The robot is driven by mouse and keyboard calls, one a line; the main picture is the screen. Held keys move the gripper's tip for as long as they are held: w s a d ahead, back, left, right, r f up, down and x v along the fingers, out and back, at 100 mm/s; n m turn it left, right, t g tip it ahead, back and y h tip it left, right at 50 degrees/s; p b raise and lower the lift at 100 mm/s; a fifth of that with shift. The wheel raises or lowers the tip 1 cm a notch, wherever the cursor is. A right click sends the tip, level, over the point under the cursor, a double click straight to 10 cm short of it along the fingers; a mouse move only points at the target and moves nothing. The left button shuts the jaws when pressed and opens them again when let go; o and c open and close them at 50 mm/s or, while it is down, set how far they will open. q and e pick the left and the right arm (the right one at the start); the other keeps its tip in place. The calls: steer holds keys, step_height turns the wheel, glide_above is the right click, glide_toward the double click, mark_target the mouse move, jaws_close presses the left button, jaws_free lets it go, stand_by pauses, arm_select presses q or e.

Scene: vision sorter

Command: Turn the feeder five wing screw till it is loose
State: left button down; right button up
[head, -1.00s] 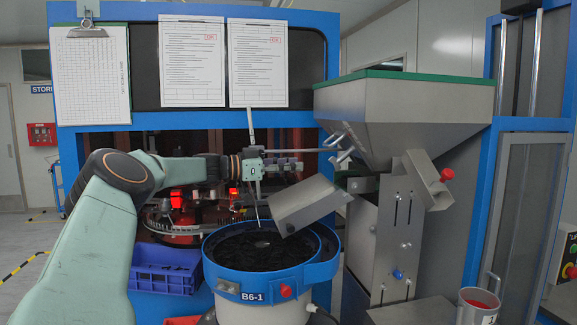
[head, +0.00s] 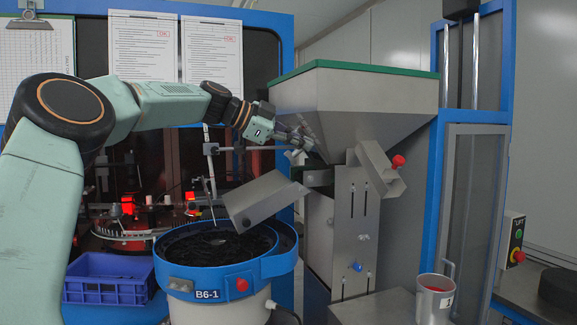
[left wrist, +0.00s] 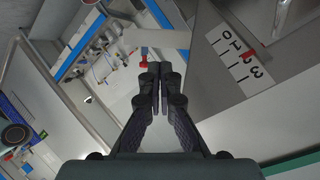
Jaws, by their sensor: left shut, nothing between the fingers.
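The feeder is a grey metal hopper (head: 355,100) with a green rim, a slotted front plate (head: 345,235) and a tilted chute (head: 265,200). A small bright metal piece (head: 364,237) on the slotted plate may be the wing screw; it is too small to tell. A blue knob (head: 356,267) sits below it and a red knob (head: 398,161) at the upper right. My left gripper (head: 306,141) is shut and empty in front of the hopper's lower left side. Its fingers (left wrist: 160,75) are together in the left wrist view. My right gripper is out of view.
A blue-rimmed bowl (head: 197,284) marked B6-1 stands below the chute. A blue crate (head: 105,290) is at its left and a metal mug (head: 434,296) at right. A numbered scale (left wrist: 236,58) with a red pointer shows in the left wrist view. Blue frame posts (head: 440,180) stand at right.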

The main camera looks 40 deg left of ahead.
arm_select(q)
steer(key=s+d+f+m+g+y+b, duration=0.1)
steer(key=d+f+m+g+y+b, duration=0.15)
steer(key=d+y, duration=0.2)
arm_select(e)
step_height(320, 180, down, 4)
steer(key=b, duration=0.1)
arm_select(q)
steer(key=m+y+p, duration=0.1)
steer(key=m+y, duration=0.3)
steer(key=y, duration=0.6)
glide_toward(290, 157)
step_height(290, 157, down, 2)
steer(key=w+d, duration=0.1)
steer(key=d, duration=0.1)
steer(key=shift+n, duration=0.25)
steer(key=a, duration=0.1)
steer(key=w+a+p, duration=0.1)
steer(key=w+a+f+p, duration=0.1)
steer(key=shift+a, duration=0.4)
steer(key=shift+w+a+r+p, duration=0.25)
steer(key=shift+w+a+p, duration=0.15)
steer(key=shift+a, duration=0.2)
steer(key=shift+a+f, duration=0.1)
steer(key=shift+a, duration=0.15)
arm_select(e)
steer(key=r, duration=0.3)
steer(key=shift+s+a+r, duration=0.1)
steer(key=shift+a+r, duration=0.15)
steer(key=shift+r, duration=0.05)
